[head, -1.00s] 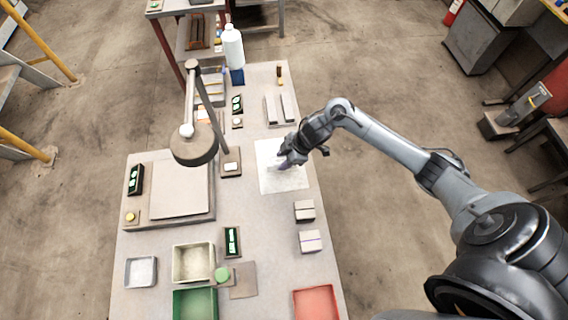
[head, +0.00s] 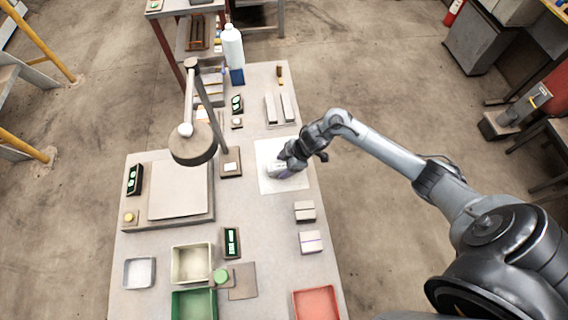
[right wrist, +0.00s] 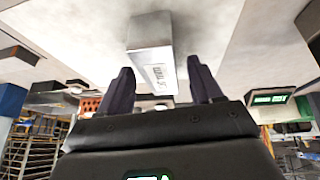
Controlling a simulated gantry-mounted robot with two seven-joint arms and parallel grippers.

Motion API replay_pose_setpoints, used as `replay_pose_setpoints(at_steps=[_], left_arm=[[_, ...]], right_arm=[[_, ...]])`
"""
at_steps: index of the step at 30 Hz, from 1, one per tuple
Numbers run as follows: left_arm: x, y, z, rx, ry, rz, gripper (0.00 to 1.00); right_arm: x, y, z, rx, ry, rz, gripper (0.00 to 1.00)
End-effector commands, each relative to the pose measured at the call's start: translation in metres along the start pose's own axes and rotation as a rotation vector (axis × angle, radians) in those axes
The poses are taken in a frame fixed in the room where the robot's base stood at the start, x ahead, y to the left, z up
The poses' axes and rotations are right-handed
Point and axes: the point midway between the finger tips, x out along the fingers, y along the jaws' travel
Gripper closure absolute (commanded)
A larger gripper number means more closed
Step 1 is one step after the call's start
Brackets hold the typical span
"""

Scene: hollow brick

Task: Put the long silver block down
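The long silver block (head: 276,171) lies on or just over the white sheet (head: 268,154) on the bench, partly hidden by my right gripper (head: 283,169). In the right wrist view the silver block (right wrist: 151,48) shows ahead of the gripper, with a printed label on its near face. The two dark fingers of my right gripper (right wrist: 162,82) stand apart on either side of the block's near end. A gap shows beside the right-hand finger, so the gripper looks open. My left gripper is in neither view.
Two grey bars (head: 279,107) lie behind the sheet. Two small blocks (head: 308,227) sit in front of it, near the bench's right edge. A lamp (head: 193,143) stands to the left. A red tray (head: 316,304) is at the front right.

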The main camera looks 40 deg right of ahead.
Motion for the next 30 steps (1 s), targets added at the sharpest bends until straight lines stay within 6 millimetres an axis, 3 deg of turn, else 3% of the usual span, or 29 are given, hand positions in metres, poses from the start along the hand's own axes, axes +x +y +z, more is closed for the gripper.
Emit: replay_pose_setpoints(at_steps=[8, 14, 30], left_arm=[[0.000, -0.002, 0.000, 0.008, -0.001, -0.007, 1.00], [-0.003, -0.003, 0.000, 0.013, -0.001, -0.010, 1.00], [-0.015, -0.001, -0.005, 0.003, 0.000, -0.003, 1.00]], right_arm=[[-0.001, 0.000, 0.000, 0.000, 0.000, 0.000, 0.34], [-0.014, 0.001, -0.001, 0.000, 0.000, 0.002, 0.34], [-0.103, 0.001, -0.001, -0.002, -0.002, 0.002, 0.34]])
